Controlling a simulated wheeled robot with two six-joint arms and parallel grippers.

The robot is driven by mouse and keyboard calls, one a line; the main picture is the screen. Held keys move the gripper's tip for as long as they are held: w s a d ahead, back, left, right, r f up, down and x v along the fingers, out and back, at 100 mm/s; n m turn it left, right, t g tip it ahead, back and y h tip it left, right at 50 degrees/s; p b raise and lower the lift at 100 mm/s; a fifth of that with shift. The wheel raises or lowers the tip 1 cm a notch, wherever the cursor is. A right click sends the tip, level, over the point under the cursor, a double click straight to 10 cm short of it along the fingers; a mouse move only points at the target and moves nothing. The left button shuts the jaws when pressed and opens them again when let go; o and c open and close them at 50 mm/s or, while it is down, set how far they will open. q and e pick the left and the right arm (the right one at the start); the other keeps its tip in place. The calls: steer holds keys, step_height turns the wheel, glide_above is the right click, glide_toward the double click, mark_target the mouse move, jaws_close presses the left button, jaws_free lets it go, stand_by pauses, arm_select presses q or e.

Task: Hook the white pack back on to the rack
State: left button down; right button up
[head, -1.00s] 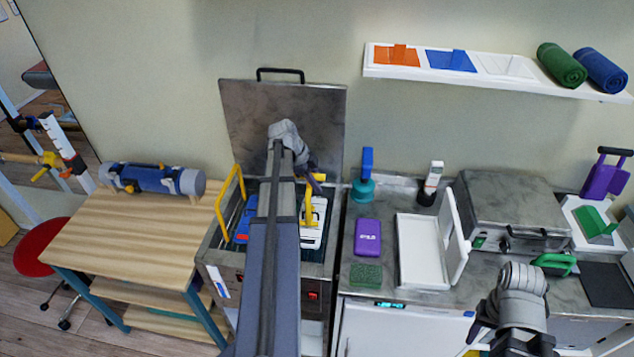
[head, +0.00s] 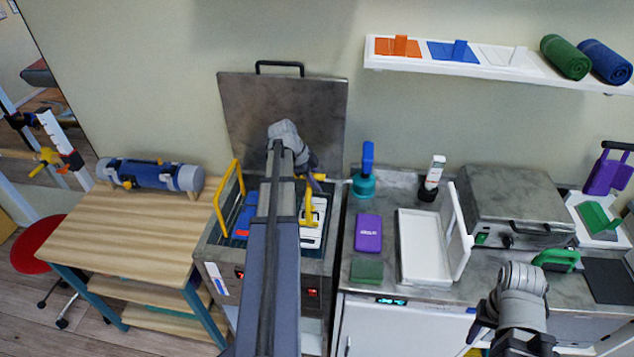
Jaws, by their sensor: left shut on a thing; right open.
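The steel tank (head: 222,262) stands open with its lid upright behind it. Yellow rack handles show at its left (head: 229,190) and right (head: 309,208). The white pack (head: 312,236) is at the tank's right side, upright and partly hidden by my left arm. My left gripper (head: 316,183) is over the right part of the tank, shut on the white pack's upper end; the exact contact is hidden. I cannot tell whether the pack touches the rack. A blue pack (head: 243,218) hangs at the left in the tank. My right gripper (head: 507,312) is open and empty, low at the right.
A wooden table (head: 125,225) stands left. A shelf (head: 470,72) is above.

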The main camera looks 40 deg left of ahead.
arm_select(q)
steer(key=shift+f+b, duration=0.6)
steer(key=shift+f, duration=0.1)
steer(key=shift+s, duration=0.1)
stand_by(0.5)
steer(key=s+d, duration=0.4)
steer(key=s, duration=0.2)
stand_by(1.5)
steer(key=shift+d+r, duration=0.1)
step_height(320, 180, up, 11)
steer(key=p, duration=1.1)
stand_by(0.5)
